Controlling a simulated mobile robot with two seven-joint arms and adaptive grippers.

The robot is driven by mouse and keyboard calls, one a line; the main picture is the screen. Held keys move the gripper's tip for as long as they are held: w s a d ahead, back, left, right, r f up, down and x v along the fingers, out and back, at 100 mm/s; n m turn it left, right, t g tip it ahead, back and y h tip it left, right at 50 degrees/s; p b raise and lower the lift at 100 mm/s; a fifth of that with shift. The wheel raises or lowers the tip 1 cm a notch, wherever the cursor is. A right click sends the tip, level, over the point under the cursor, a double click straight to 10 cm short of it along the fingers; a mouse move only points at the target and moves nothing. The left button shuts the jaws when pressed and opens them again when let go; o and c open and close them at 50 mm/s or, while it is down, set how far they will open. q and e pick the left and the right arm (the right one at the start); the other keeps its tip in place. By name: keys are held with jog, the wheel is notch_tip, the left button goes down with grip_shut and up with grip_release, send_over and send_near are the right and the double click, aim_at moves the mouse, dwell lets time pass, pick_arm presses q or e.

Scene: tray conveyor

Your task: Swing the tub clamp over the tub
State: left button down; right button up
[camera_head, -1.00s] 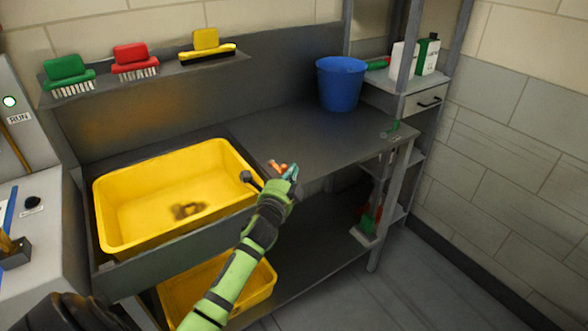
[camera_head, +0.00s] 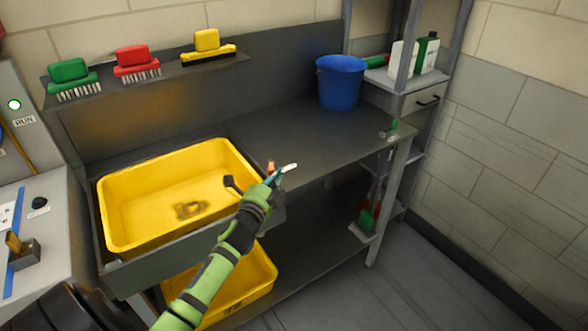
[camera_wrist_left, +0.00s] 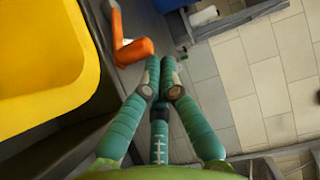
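The yellow tub (camera_head: 125,215) sits in the bench's sink opening; its wall also shows in the left wrist view (camera_wrist_left: 45,45). The tub clamp has a black pad (camera_head: 233,184), which hangs over the tub's right rim, and an orange part (camera_head: 271,167) at the bench edge. That orange part (camera_wrist_left: 135,50) shows clearly in the left wrist view. My left gripper (camera_head: 285,172) is just right of the clamp. In the left wrist view its teal fingers (camera_wrist_left: 161,62) are together and empty, their tips close beside the orange part. Whether they touch it is unclear. My right gripper is not visible.
A blue bucket (camera_head: 340,85) stands at the back right of the bench. Brushes (camera_head: 137,64) line the shelf above the tub. A second yellow tub (camera_head: 255,282) sits below. The bench top (camera_head: 290,130) between tub and bucket is clear.

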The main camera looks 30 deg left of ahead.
pick_arm(q)
jog(key=shift+s+a, duration=0.55)
jog(key=shift+a, duration=0.2)
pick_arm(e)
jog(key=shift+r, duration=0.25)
